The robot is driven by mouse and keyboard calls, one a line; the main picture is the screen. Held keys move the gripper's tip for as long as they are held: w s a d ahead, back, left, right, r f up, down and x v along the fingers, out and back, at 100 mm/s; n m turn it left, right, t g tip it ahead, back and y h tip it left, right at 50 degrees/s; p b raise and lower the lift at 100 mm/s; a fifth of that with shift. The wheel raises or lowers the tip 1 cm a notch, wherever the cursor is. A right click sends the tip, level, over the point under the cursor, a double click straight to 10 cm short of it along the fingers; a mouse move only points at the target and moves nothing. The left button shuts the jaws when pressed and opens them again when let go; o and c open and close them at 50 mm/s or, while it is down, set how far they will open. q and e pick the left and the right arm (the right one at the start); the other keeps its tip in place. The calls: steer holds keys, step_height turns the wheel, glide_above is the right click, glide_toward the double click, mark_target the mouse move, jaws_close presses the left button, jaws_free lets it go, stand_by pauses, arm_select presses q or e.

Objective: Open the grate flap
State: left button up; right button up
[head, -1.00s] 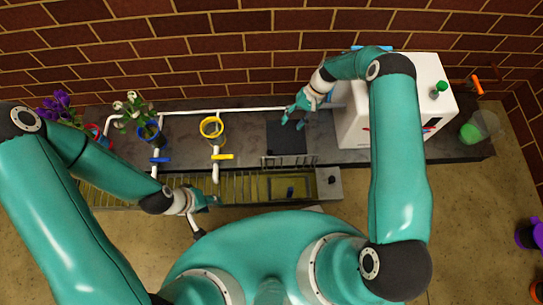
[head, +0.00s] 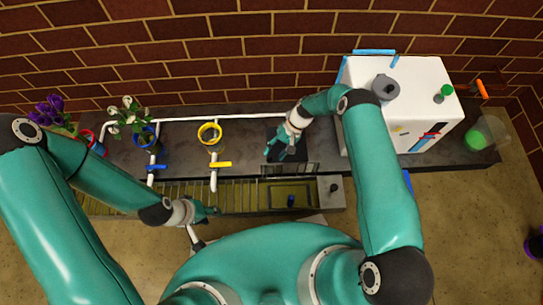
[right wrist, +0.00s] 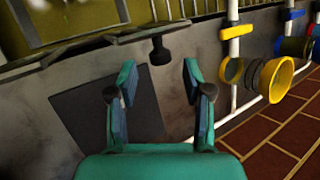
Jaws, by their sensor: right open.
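The grate flap (head: 290,169) shows in the head view as a dark barred strip along the back edge of the trough. In the right wrist view a dark bar (right wrist: 95,46) with a black knob (right wrist: 160,50) runs along that edge; I take it as the flap's edge and handle. My right gripper (head: 277,153) is open and empty over the dark square plate behind the flap. In the right wrist view its fingertips (right wrist: 159,75) point toward the knob, which sits between and beyond them, apparently untouched. My left gripper (head: 212,210) is at the trough's front; its fingers are unclear.
The trough's front wall (head: 255,212) runs below, with fixed bars to the left. White pipes with a yellow ring (head: 209,133) and yellow valve (head: 221,164) stand left of my right gripper. A white box (head: 400,110) is at the right. Flower pots stand at far left.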

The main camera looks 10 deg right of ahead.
steer(key=shift+x, duration=1.25)
jaws_close()
